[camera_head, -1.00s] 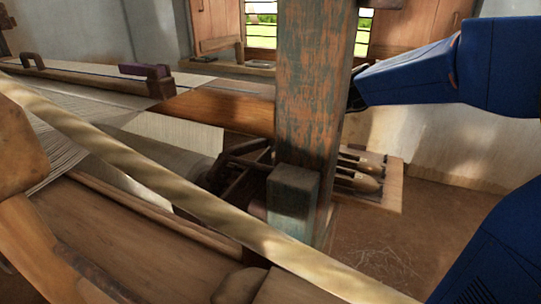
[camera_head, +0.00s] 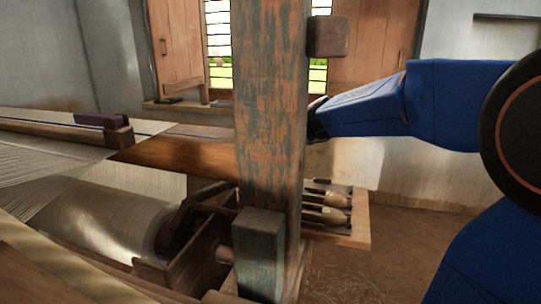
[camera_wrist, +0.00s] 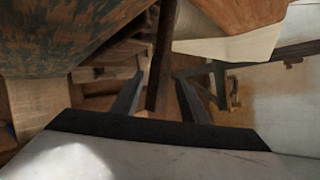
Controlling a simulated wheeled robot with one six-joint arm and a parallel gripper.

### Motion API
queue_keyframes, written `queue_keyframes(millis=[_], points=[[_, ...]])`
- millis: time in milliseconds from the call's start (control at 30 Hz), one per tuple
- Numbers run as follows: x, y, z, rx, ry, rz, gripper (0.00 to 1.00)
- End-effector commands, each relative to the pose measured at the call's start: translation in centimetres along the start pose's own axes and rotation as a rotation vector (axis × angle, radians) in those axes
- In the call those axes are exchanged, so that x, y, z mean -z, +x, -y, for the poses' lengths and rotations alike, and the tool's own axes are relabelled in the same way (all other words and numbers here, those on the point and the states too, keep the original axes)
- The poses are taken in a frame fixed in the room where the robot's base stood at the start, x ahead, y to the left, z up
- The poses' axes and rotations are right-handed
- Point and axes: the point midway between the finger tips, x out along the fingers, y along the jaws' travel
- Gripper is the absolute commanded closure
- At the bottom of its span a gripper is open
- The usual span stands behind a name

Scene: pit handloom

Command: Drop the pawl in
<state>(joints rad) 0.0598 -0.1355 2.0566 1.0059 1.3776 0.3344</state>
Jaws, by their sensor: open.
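A dark arm (camera_head: 190,207), which looks like the pawl, lies by the end of the cloth roller (camera_head: 112,215), left of the worn post. Whether it touches any teeth is too dark to tell. In the wrist view, my gripper (camera_wrist: 158,100) has its two dark fingers apart. A long dark bar (camera_wrist: 161,60) runs down between them in the picture; it may be the same pawl, and the fingers do not appear to touch it. In the head view the fingers are hidden behind the post, and only the blue arm shows to its right.
The thick post (camera_head: 270,110) with flaking paint stands between the head camera and my gripper. A painted block (camera_head: 260,255) stands against its foot. A wooden tray (camera_head: 352,230) with several shuttle-like pieces lies behind it. Bare floor is open at the lower right.

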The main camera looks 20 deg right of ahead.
Motion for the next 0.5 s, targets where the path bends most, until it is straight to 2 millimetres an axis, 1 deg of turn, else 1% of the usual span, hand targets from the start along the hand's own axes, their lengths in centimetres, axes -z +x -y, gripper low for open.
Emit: queue_keyframes(millis=[33,500], points=[[0.1,-0.8,0.0,0.002,0.000,-0.003,0.59],[0.1,-9.2,0.0,0.004,0.001,-0.004,0.59]])
